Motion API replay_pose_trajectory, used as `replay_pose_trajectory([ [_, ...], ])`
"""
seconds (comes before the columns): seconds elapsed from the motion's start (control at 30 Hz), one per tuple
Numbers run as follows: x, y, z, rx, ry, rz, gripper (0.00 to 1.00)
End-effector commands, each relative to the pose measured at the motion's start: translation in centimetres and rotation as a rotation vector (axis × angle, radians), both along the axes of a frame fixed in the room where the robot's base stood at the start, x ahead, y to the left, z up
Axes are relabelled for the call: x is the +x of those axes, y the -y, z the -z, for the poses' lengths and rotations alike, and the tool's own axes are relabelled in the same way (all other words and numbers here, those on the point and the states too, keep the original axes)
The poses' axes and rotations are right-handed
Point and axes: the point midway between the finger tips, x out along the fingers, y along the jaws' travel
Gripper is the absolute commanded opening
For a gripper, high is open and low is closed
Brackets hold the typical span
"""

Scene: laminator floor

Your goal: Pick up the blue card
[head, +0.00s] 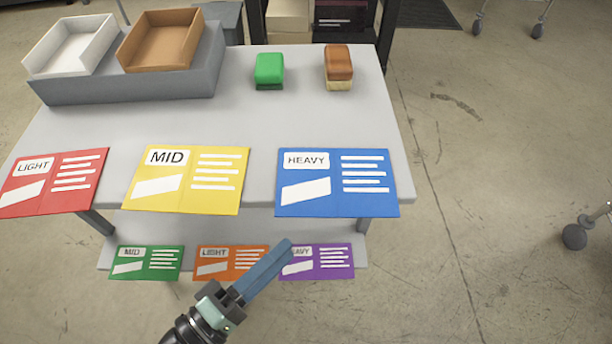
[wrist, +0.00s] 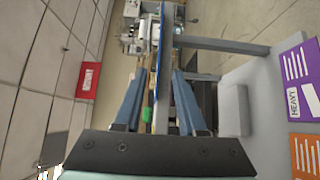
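The blue card (head: 337,205) is labelled HEAVY and lies at the right of the table's front edge, jutting out past it. In the wrist view a thin blue strip (wrist: 159,45), which looks like this card seen edge-on, shows ahead between the fingers. My gripper (head: 289,247) is below and in front of the card in the head view, apart from it. Its two blue fingers (wrist: 158,72) stand apart in the wrist view with nothing held between them.
Yellow (head: 188,205) and red (head: 78,199) cards lie left along the same edge of the grey table (head: 250,125). Green (head: 147,274), orange (head: 212,275) and purple (head: 318,272) cards sit on the lower shelf. A green block (head: 269,72), a brown block (head: 338,65) and trays stand behind.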

Motion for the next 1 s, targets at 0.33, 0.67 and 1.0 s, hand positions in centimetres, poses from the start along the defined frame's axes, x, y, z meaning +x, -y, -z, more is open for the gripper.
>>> replay_pose_trajectory([
  [0.33,3.4,3.4,0.0,0.002,-0.001,0.001,0.40],
  [0.67,6.4,6.3,-0.2,0.003,0.001,0.002,0.40],
  [1.0,7.2,7.1,-0.2,0.004,-0.001,0.000,0.40],
])
